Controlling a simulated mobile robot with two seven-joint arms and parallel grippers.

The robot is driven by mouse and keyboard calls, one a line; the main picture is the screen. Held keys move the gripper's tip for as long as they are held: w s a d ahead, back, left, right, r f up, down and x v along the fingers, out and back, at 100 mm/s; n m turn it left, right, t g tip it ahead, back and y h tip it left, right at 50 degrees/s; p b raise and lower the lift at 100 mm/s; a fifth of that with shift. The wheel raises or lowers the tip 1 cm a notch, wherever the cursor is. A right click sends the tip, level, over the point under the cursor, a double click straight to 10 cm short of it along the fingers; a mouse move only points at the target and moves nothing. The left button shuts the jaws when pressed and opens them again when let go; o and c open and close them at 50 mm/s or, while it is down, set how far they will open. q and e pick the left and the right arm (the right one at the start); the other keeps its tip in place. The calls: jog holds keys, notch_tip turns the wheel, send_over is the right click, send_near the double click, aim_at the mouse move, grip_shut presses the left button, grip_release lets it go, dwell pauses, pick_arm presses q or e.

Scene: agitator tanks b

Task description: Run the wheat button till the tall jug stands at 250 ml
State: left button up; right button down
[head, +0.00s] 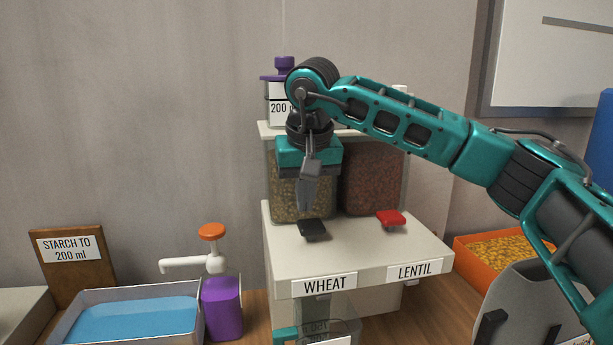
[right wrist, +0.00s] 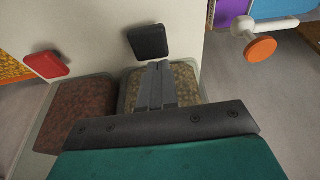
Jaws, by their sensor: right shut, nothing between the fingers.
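The black wheat button (head: 312,229) sits on the dispenser's pale top, above the WHEAT label (head: 325,284). It also shows in the right wrist view (right wrist: 147,41). My right gripper (head: 304,207) is shut and empty, pointing down just above and behind the button. In the right wrist view its fingertips (right wrist: 159,64) lie close to the button's edge; I cannot tell whether they touch. A clear jug (head: 345,327) stands below the WHEAT label, cut off by the bottom edge. Its fill level cannot be read. My left gripper is not in view.
The red lentil button (head: 390,218) is right of the black one. Grain hoppers (head: 372,178) stand behind. A purple pump bottle (head: 222,308) and a tray of blue liquid (head: 130,322) are at left. An orange bin (head: 500,246) is at right.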

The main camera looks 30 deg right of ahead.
jog(key=shift+x, duration=0.8)
